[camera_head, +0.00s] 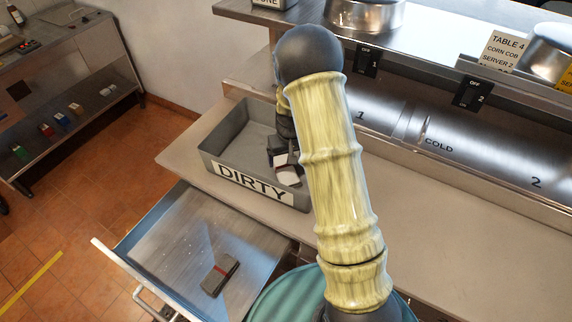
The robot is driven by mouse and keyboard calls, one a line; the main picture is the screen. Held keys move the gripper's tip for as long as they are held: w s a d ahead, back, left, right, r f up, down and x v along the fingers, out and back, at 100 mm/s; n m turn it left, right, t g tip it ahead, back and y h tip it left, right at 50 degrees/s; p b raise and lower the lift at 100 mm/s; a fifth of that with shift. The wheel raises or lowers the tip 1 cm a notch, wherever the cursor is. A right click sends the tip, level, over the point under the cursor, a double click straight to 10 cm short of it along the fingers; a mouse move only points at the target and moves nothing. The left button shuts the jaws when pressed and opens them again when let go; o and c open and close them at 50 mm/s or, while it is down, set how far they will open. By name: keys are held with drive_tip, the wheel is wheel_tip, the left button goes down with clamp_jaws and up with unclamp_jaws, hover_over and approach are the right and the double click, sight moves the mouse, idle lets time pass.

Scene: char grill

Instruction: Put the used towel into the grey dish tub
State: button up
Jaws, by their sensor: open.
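The grey dish tub (222,176) stands on the counter's left end, with a "DIRTY" label on its front wall. My gripper (283,158) is open, reaching down over the right part of the tub. Its fingers are small and partly hidden behind my arm. A whitish folded cloth with a dark red edge (288,175), likely the used towel, shows at the fingertips within the tub's outline. I cannot tell whether it touches the tub floor. A grey folded cloth with a red stripe (220,273) lies in the open drawer below.
The open metal drawer (172,243) juts out below the tub. The counter (455,245) to the right is mostly clear. A steel unit marked "COLD" (440,145) lies behind it. A shelf rack with small boxes (60,110) stands at far left.

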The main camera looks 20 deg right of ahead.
sight(288, 173)
wheel_tip(288, 173, up, 6)
drive_tip(key=shift+s+b, duration=0.45)
drive_tip(key=shift+s+r, duration=0.1)
drive_tip(key=s+a+r, duration=0.1)
drive_tip(key=s+r, duration=0.2)
drive_tip(key=s, duration=0.7)
drive_tip(key=s+a+r, duration=0.1)
drive_tip(key=s+r, duration=0.3)
drive_tip(key=s, duration=0.7)
drive_tip(key=shift+r+m+t, duration=0.25)
drive_tip(key=shift+m+t, duration=0.05)
drive_tip(key=shift+t, duration=0.1)
drive_tip(key=o, duration=0.4)
